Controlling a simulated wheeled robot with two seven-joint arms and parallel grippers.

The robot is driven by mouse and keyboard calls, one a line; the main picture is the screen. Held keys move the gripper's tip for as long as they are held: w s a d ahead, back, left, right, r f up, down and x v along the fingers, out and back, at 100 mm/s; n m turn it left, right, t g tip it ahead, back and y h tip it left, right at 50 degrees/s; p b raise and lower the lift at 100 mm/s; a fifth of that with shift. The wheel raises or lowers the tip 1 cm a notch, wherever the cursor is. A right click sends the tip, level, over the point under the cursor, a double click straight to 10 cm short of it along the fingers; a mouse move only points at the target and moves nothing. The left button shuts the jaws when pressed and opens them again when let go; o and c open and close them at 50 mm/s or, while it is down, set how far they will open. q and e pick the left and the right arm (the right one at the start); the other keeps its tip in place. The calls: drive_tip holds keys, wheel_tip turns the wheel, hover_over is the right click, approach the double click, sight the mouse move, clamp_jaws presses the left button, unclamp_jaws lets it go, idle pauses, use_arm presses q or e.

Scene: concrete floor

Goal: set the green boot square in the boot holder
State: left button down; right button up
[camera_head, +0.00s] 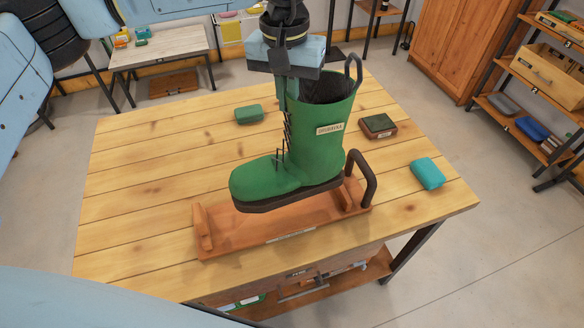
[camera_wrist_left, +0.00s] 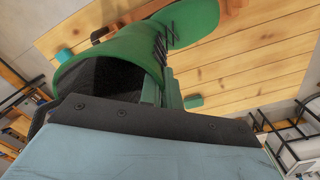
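The green boot (camera_head: 318,140) stands roughly upright over the boot holder (camera_head: 240,238), toe to the left and heel near the right end. The holder is a reddish-brown wooden board with raised end pieces and a dark handle at the right. The boot hides much of the board; I cannot tell whether its sole touches it. My left gripper (camera_head: 290,88) comes down from above and is shut on the front edge of the boot's shaft. The boot's dark opening and laces show in the left wrist view (camera_wrist_left: 130,62). My right gripper is not in view.
On the wooden table (camera_head: 130,190) lie a green block (camera_head: 248,114), a dark brown box (camera_head: 378,126) and a teal block (camera_head: 427,173). The table's left side is clear. Shelves (camera_head: 540,120) stand at the right, and a small bench (camera_head: 160,48) stands at the back left.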

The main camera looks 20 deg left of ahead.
sight(287, 131)
use_arm(q)
drive_tip(key=f, duration=0.4)
drive_tip(key=shift+s+p, duration=0.25)
drive_tip(key=shift+p, duration=0.15)
drive_tip(key=shift+w+f+p, duration=0.1)
drive_tip(key=shift+f+p, duration=0.35)
drive_tip(key=shift+f, duration=1.75)
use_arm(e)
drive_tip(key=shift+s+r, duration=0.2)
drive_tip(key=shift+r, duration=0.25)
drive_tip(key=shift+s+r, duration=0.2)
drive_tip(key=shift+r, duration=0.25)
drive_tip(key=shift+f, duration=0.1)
use_arm(q)
drive_tip(key=c, duration=2.1)
unclamp_jaws()
drive_tip(key=shift+f, duration=0.2)
drive_tip(key=o, duration=0.5)
drive_tip(key=shift+r, duration=0.15)
wheel_tip(287, 131, up, 12)
drive_tip(key=shift+a+b, duration=0.15)
drive_tip(key=shift+b, duration=0.8)
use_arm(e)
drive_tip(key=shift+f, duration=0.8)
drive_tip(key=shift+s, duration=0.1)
